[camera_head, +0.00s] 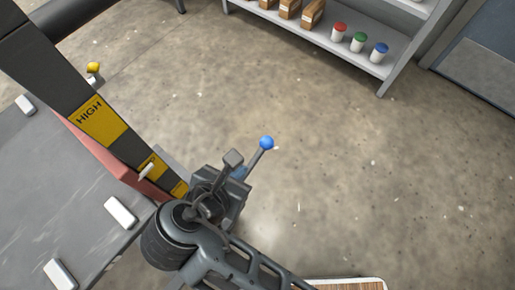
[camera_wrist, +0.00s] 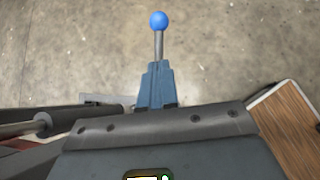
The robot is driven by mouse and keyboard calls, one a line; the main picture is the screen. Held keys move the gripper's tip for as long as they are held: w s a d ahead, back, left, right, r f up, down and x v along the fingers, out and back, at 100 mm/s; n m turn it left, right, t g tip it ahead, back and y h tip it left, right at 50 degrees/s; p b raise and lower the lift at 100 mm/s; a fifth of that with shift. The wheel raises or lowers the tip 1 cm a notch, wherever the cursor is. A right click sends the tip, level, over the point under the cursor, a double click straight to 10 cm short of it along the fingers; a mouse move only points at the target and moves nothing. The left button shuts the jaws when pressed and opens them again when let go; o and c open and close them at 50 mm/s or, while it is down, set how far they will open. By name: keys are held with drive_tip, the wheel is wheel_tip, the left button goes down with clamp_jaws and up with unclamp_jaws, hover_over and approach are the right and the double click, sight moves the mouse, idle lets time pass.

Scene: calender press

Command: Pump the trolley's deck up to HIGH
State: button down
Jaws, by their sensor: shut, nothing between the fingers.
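The trolley's grey deck (camera_head: 60,190) is at the left in the head view, beside a dark upright scale (camera_head: 45,70). The scale has a yellow HIGH label (camera_head: 98,120) and lower yellow marks. A white pointer (camera_head: 147,171) lies across a lower mark whose lettering I cannot read. A lever with a blue ball (camera_head: 266,142) sticks out past my gripper (camera_head: 243,170). In the wrist view, the blue ball (camera_wrist: 158,21) and its stem line up beyond the tips of my shut blue-grey fingers (camera_wrist: 157,66). Whether the fingers touch the stem is unclear. The lever's lower part is hidden.
A yellow knob (camera_head: 93,68) shows beyond the scale. A grey shelf (camera_head: 345,54) with boxes and coloured-lid jars stands at the back. A wood-topped surface (camera_head: 345,285) is at the bottom edge. The concrete floor to the right is clear.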

drive_tip(key=b, duration=0.4)
approach(264, 148)
drive_tip(key=x, duration=0.5)
drive_tip(key=shift+w+f, duration=0.1)
drive_tip(key=shift+f, duration=0.1)
drive_tip(key=shift+w+d+f, duration=0.2)
drive_tip(key=shift+w+f, duration=0.05)
drive_tip(key=shift+w, duration=0.3)
drive_tip(key=shift+w+d+f+p, duration=0.25)
drive_tip(key=shift+f+p, duration=0.15)
drive_tip(key=shift+p, duration=0.35)
wheel_tip(264, 148, down, 15)
drive_tip(key=w+d+g+y, duration=0.2)
drive_tip(key=g+y, duration=0.1)
drive_tip(key=g, duration=0.1)
drive_tip(key=shift+w+g+y+p, duration=0.2)
drive_tip(key=shift+g+y+p, duration=0.2)
